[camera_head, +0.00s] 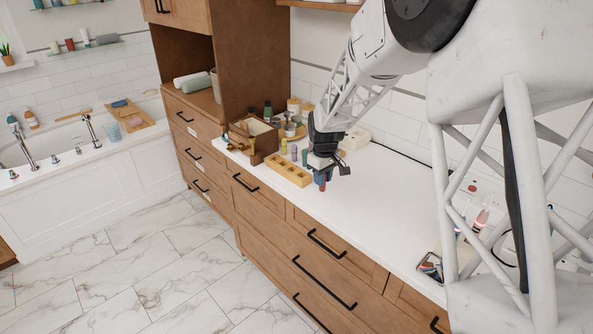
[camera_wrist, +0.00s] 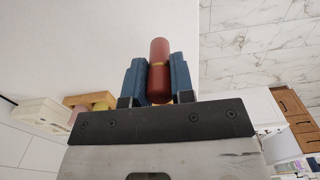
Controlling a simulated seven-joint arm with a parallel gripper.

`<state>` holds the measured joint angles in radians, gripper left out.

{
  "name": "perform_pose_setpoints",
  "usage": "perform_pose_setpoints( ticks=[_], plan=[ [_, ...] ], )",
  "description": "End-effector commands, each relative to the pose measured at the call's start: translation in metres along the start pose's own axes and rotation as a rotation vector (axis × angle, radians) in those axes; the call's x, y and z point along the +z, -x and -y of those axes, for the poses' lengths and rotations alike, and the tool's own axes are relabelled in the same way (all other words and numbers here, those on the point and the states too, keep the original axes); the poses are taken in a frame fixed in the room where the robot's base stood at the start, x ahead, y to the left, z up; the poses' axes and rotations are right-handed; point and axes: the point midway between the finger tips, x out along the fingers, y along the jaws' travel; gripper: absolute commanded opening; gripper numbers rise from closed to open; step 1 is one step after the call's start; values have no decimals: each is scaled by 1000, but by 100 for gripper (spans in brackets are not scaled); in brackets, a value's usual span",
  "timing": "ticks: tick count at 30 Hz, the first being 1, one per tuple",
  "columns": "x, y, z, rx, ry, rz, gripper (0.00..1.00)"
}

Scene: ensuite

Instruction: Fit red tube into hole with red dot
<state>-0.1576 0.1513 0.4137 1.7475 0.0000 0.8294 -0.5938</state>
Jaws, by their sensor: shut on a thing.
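My gripper (camera_head: 320,178) is shut on the red tube (camera_head: 322,187), above the white countertop in the head view. In the wrist view the red tube (camera_wrist: 159,52) stands out between the two blue finger pads of my gripper (camera_wrist: 160,78), with a gold band around it. A light wooden block with holes (camera_head: 289,169) lies on the counter just left of my gripper. Part of a light wooden thing, perhaps the block, shows at the left in the wrist view (camera_wrist: 92,100). The red dot is too small to make out.
Several small coloured tubes (camera_head: 294,153) stand behind the block. A brown wooden box (camera_head: 253,140) and bottles are farther left. A whitish box (camera_head: 355,138) stands behind my gripper.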

Motion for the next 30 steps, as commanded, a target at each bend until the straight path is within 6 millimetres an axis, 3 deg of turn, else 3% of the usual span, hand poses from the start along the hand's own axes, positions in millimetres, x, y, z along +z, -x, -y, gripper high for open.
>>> perform_pose_setpoints(
  ticks=[8, 18, 24, 30],
  plan=[
    [-38, 3, 13, 0, 12, -1, 0],
    [-100, 7, 40, 0, 29, 0, 0],
    [-122, 8, 52, 0, 33, 0, 0],
    [-129, 8, 55, 0, 35, 0, 0]
  ],
)
